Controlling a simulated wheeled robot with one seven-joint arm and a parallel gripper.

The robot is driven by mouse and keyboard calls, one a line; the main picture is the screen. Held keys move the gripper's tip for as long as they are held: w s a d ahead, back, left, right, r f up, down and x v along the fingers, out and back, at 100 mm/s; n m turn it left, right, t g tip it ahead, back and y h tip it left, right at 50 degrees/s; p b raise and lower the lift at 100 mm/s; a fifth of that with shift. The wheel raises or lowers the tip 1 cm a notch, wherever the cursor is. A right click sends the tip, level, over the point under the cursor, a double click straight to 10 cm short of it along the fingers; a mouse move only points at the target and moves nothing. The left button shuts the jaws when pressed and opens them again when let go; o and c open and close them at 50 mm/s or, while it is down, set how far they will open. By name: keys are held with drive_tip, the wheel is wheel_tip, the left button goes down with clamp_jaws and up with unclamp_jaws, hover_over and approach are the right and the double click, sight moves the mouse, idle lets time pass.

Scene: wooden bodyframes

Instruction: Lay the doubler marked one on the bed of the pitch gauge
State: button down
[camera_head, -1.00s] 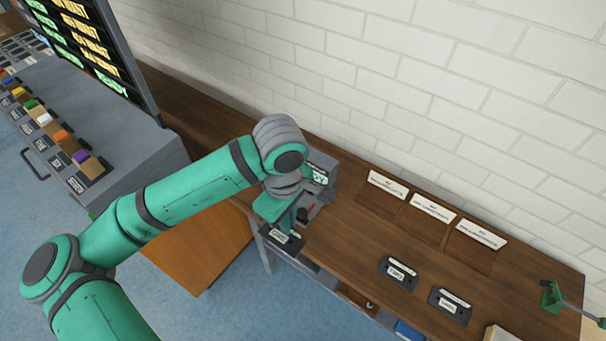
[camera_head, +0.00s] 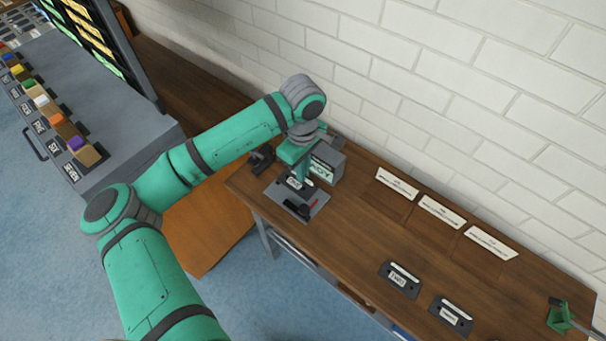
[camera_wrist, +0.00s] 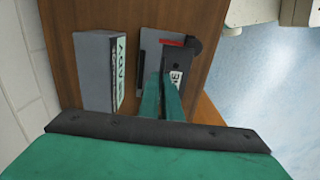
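The doubler marked one (camera_head: 294,183) is a dark plate with a white label, held below my gripper (camera_head: 302,176). Its partly covered label also shows in the wrist view (camera_wrist: 177,77), right of my green fingers (camera_wrist: 161,78), which are close together on it. The pitch gauge is a grey box (camera_head: 328,162) with a display reading READY and a grey bed plate (camera_head: 318,207) in front.
Doubler two (camera_head: 400,280) and another dark doubler (camera_head: 451,314) lie on the wooden bench (camera_head: 350,240). Three white signs (camera_head: 441,211) stand along the wall. A green fixture (camera_head: 562,317) is at the bench's right end. A grey cabinet (camera_head: 110,120) with coloured blocks stands left.

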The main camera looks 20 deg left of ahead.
drive_tip(key=w+f, duration=0.1)
drive_tip(key=f, duration=0.1)
drive_tip(key=w+f, duration=0.1)
drive_tip(key=w, duration=0.1)
drive_tip(key=shift+a+f, duration=0.35)
drive_tip(key=shift+a, duration=0.05)
drive_tip(key=shift+w+f, duration=0.1)
drive_tip(key=shift+f, duration=1.55)
drive_tip(key=shift+f, duration=0.6)
drive_tip(key=c, duration=2)
unclamp_jaws()
wheel_tip(320, 180, up, 13)
drive_tip(key=shift+r, duration=0.15)
